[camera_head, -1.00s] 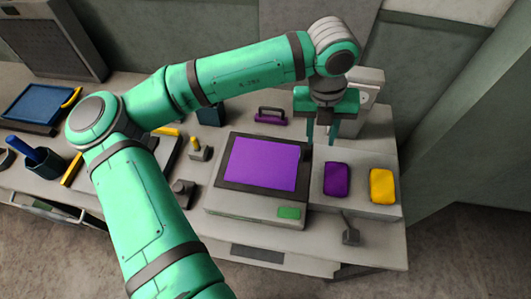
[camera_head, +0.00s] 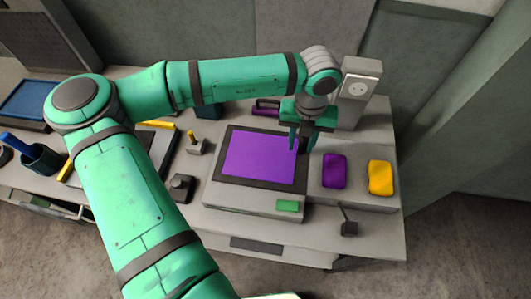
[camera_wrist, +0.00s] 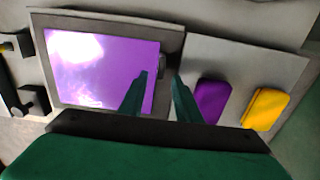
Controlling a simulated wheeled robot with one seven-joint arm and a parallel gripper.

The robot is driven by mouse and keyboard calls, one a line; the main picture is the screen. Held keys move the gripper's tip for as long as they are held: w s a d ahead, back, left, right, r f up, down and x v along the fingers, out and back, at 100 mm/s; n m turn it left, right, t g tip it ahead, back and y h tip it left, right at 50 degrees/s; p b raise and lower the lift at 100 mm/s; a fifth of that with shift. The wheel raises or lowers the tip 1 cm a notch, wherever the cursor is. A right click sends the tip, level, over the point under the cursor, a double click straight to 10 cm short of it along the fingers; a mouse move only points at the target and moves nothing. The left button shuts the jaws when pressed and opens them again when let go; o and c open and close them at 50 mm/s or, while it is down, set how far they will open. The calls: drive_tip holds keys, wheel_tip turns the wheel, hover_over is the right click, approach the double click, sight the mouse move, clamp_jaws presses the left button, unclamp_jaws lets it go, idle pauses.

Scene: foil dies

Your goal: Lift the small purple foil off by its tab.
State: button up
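The purple foil (camera_head: 258,156) lies flat on a dark-framed plate on top of a grey machine (camera_head: 240,198). In the wrist view the foil (camera_wrist: 95,75) shows a bright glare. A small grey piece (camera_wrist: 163,66) sits at its right edge; I cannot tell whether it is the tab. My gripper (camera_head: 301,142) hangs, fingers down, over the foil's right edge. In the wrist view the gripper (camera_wrist: 160,78) has its fingers apart with nothing between them. The left fingertip overlaps the foil's right edge there. Whether the fingers touch anything is not clear.
Right of the machine, a grey block (camera_head: 355,193) bears a purple pad (camera_head: 334,170) and a yellow pad (camera_head: 380,177). A grey post with a socket (camera_head: 356,92) stands behind. A purple-handled item (camera_head: 266,107) lies behind the machine. A green button (camera_head: 288,206) is at its front.

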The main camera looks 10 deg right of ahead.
drive_tip(key=shift+a+f, duration=0.1)
drive_tip(key=shift+f, duration=0.95)
clamp_jaws()
drive_tip(key=shift+w, duration=0.1)
idle(0.5)
